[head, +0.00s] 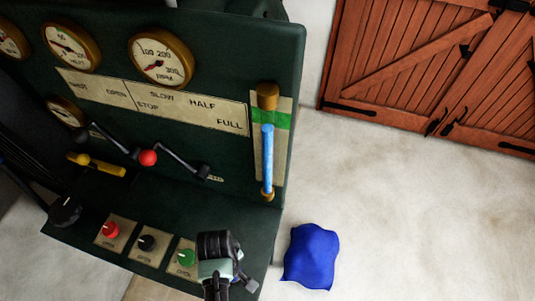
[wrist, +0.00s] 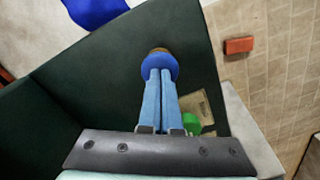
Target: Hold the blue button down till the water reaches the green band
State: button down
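The gauge (head: 267,150) on the right of the green panel has a blue water column (head: 267,155). Its top is at about the lower edge of the green band (head: 284,119). In the wrist view the blue button (wrist: 160,63) has a brass rim behind it. My gripper (wrist: 159,76) is shut, its two blue fingers side by side with nothing between them. The tips are over the button and appear to touch it; how far it is pressed in I cannot tell. In the head view my wrist hides the button.
Red (head: 110,230), black (head: 147,243) and green (head: 186,258) buttons sit left of my gripper on the console. Levers and round dials are on the panel above. A blue cloth (head: 312,257) lies on the floor at right. A red brick (wrist: 239,45) lies on the paving.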

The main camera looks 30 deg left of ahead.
notch_tip(320, 180, up, 5)
jog(key=p, duration=0.5)
jog(key=shift+f, duration=0.1)
